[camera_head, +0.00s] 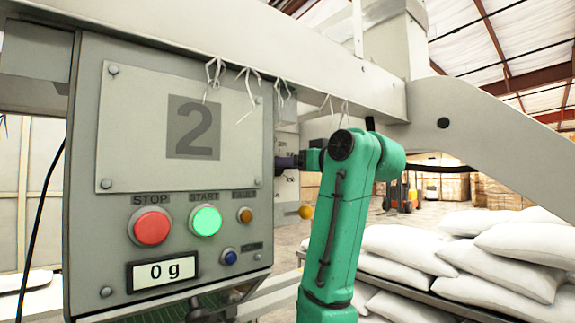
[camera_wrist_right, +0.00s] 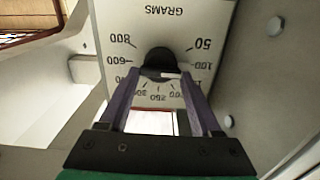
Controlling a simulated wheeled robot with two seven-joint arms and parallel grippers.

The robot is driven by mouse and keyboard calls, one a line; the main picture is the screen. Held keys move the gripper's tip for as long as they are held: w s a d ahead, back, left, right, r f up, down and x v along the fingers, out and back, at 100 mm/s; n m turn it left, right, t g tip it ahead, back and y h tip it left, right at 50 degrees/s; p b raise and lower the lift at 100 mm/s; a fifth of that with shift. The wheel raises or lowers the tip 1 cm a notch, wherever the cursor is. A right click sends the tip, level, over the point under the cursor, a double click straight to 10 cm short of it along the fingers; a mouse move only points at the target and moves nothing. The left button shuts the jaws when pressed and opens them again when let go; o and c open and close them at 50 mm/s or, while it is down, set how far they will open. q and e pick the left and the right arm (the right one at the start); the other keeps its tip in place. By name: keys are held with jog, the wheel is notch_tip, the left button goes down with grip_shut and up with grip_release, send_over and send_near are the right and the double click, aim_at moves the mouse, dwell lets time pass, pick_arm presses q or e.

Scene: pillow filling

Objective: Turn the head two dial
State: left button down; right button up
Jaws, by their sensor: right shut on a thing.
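The head two panel (camera_head: 190,128) carries a large number 2 and faces me at the left of the head view. The dial is a black round knob (camera_wrist_right: 158,57) on a plate marked GRAMS (camera_wrist_right: 165,25), upside down in the right wrist view. My right gripper (camera_wrist_right: 160,74) is shut on the knob, one finger on each side. In the head view my right gripper (camera_head: 284,162) is at the panel's right side, and the dial is hidden there. My left gripper is not in view.
A red STOP button (camera_head: 152,226), a lit green START button (camera_head: 205,221) and a display reading 0 g (camera_head: 163,270) are on the panel. A large beam (camera_head: 230,50) crosses above my right arm. White sacks (camera_head: 480,255) are piled at right.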

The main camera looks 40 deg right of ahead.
jog(key=m+b, duration=0.2)
jog(key=m, duration=0.9)
jog(key=shift+d+f+b, duration=0.1)
jog(key=shift+d+b, duration=0.05)
jog(key=shift+b, duration=0.2)
jog(key=shift+m, duration=0.3)
jog(key=o, duration=1.2)
jog(key=shift+o, duration=0.9)
jog(key=shift+w, duration=0.1)
